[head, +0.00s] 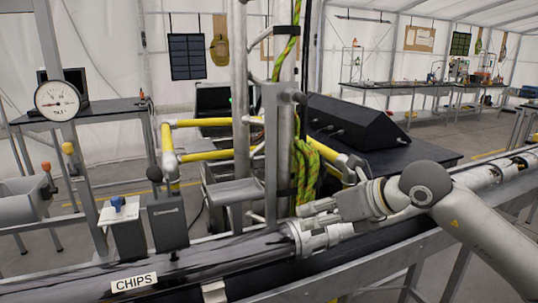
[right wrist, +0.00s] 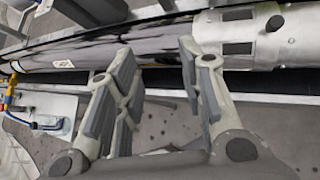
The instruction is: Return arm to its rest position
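My right arm comes in from the right in the head view, and its gripper (head: 312,208) hangs beside the long dark pipe (head: 215,252), near the pipe's metal collar (head: 318,235). In the right wrist view the two fingers of this gripper (right wrist: 157,62) stand apart with nothing between them. The dark pipe (right wrist: 110,50) and the metal collar (right wrist: 245,38) lie beyond the fingertips. I cannot tell from these views whether the fingers touch the pipe. My left gripper does not show.
A metal post with a yellow-green rope (head: 307,170) stands close by the right gripper. A pressure gauge (head: 57,101), a CHIPS label (head: 134,282) and two grey boxes are at left. A black console (head: 362,125) and yellow rails (head: 215,155) stand behind. Workbenches line the tent wall.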

